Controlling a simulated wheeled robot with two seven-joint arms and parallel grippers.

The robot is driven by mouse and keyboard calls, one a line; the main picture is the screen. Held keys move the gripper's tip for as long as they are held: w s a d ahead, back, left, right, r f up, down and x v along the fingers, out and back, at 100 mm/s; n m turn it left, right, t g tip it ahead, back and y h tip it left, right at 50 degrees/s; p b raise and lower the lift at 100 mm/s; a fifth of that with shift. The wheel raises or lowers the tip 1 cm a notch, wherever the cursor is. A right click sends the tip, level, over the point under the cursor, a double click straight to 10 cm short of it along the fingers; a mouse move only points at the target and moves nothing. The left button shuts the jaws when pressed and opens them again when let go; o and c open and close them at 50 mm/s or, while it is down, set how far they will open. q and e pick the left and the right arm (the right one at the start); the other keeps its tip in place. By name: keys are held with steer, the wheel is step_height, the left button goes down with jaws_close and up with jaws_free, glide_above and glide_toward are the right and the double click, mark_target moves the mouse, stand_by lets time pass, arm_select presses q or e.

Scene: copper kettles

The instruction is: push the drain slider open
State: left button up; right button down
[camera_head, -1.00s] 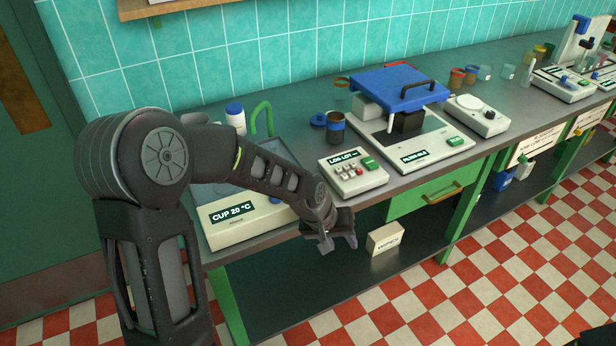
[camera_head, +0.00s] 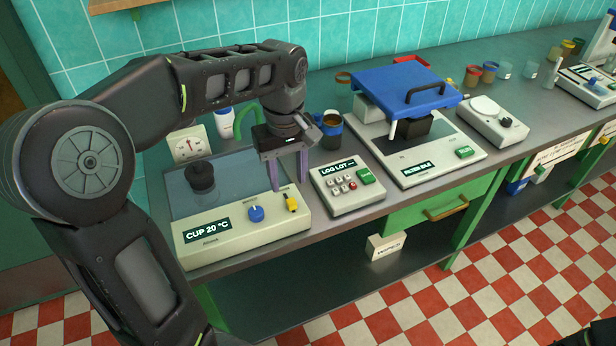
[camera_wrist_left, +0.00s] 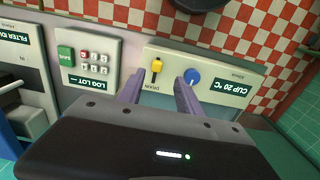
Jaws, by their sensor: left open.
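The drain slider is a small yellow handle (camera_head: 291,203) near the right end of the cream front panel of the CUP 20 °C unit (camera_head: 203,243). It also shows in the left wrist view (camera_wrist_left: 156,66), beside the word DRAIN. My left gripper (camera_head: 289,184) is open and points down, its two purple fingers just behind and above the slider in the head view. In the left wrist view the fingertips (camera_wrist_left: 158,82) lie to either side of the slider's line, with the slider beyond them. I cannot tell whether they touch the panel. My right gripper is not in view.
A blue knob (camera_head: 256,213) sits left of the slider. The LOG LOT keypad box (camera_head: 347,187) stands close on the right. A dark round-topped object (camera_head: 201,176) stands in the unit's basin.

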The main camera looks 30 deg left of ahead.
mark_target(291, 201)
arm_select(q)
steer(key=shift+w, duration=0.55)
steer(key=shift+s+r, duration=0.1)
steer(key=shift+s, duration=0.2)
steer(key=shift+w+f, duration=0.15)
steer(key=shift+f, duration=0.35)
step_height(291, 201, down, 7)
steer(key=shift+r+p, duration=0.1)
steer(key=shift+p, duration=0.3)
jaws_close()
